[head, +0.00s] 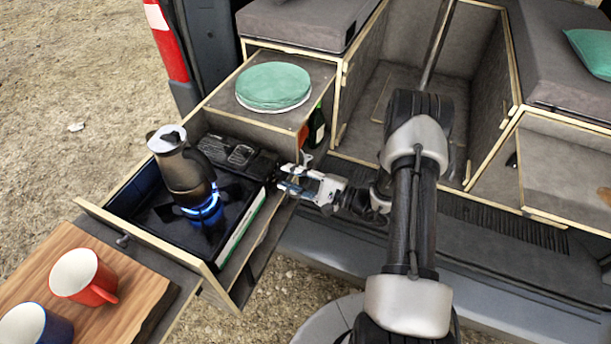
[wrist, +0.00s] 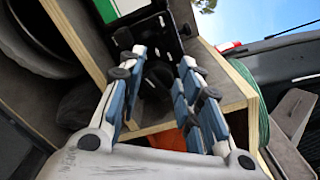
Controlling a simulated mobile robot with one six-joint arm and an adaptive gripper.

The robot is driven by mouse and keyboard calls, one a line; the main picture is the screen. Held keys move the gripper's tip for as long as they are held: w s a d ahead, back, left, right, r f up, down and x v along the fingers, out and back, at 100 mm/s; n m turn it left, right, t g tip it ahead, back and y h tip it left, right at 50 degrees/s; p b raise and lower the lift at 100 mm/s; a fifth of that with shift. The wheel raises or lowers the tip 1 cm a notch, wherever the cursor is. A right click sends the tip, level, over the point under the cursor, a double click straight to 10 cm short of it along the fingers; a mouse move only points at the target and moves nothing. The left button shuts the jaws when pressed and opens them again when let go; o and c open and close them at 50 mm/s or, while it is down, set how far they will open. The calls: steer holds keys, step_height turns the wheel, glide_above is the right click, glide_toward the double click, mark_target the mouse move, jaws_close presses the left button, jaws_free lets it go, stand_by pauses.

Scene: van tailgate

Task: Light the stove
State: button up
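The black camping stove (head: 150,217) sits in the pulled-out drawer, and a blue flame (head: 205,207) burns on its burner. A moka pot (head: 185,170) with a dark body and silver lid stands upright over the flame. My gripper (head: 283,178) is at the stove's right end, with its fingers apart and pointing at the stove. In the wrist view my gripper (wrist: 162,60) has its two blue-grey fingers on either side of a dark round knob (wrist: 157,76). I cannot tell whether they touch it. The head view hides the knob.
A red mug (head: 88,278) and a blue mug (head: 30,325) stand on a wooden board (head: 140,275) at the front left. A green round cushion (head: 273,87) lies on the box behind the stove. A bottle (head: 317,125) stands beside that box.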

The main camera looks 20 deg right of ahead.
steer(key=m, duration=0.1)
steer(key=m+p, duration=0.1)
steer(key=m, duration=0.1)
steer(key=r+m+p, duration=0.1)
steer(key=m, duration=0.1)
steer(key=shift+w+d, duration=0.2)
steer(key=shift+w, duration=0.05)
steer(key=m, duration=0.1)
steer(key=m+p, duration=0.1)
steer(key=m, duration=0.1)
steer(key=m+p, duration=0.1)
steer(key=m, duration=0.1)
steer(key=shift+w+d, duration=0.25)
steer(key=shift+d, duration=0.05)
steer(key=s+d+m+p, duration=0.1)
steer(key=s+d+p, duration=0.2)
steer(key=s+d, duration=0.95)
steer(key=a+r+n+g+y+b, duration=0.1)
steer(key=a+r+n+g, duration=0.8)
steer(key=r, duration=0.3)
steer(key=s+a+r+n+g+h, duration=0.4)
steer(key=s+a+r+n+h, duration=0.2)
steer(key=s+a+r+n, duration=0.1)
steer(key=shift+a+r+n+g+b, duration=0.35)
steer(key=shift+a+r+n, duration=0.4)
steer(key=shift+r, duration=0.65)
steer(key=shift+o, duration=0.4)
